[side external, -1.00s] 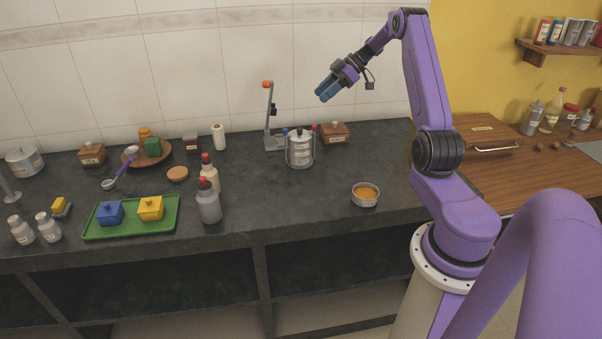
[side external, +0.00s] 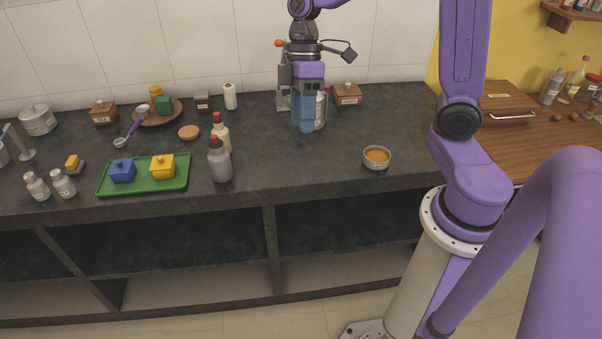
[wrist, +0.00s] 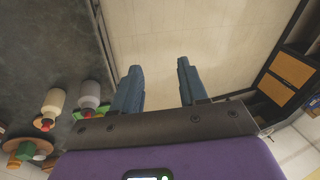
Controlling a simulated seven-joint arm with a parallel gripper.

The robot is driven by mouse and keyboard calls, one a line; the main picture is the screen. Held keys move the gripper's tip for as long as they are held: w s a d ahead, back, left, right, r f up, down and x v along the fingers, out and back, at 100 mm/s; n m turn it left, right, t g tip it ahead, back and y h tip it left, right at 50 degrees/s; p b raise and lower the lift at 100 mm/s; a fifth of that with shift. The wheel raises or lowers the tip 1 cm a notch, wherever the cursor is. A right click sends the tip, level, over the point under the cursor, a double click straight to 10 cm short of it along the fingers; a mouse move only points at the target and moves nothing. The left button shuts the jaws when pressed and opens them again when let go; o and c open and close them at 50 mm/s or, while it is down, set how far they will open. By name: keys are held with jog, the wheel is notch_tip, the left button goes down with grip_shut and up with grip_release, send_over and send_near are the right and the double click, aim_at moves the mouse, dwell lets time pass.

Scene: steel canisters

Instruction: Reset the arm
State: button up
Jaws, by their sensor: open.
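My gripper (side external: 306,124) hangs fingers-down in the side external view, with its blue fingers overlapping the back middle of the counter in the picture. In the wrist view my gripper (wrist: 160,82) shows two blue fingers apart, with nothing between them but pale floor behind.
On the dark counter (side external: 290,170) stand a green tray (side external: 143,188) with blue and yellow boxes, two squeeze bottles (side external: 220,165) and a small bowl (side external: 376,158). A wooden box (side external: 347,94) sits at the back. The front middle counter is clear.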

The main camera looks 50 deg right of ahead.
jog(key=s+f+n+t+h, duration=0.1)
jog(key=s+t+h, duration=0.1)
jog(key=s, duration=1.6)
jog(key=shift+a+f+n+h, duration=0.3)
jog(key=shift+a, duration=0.15)
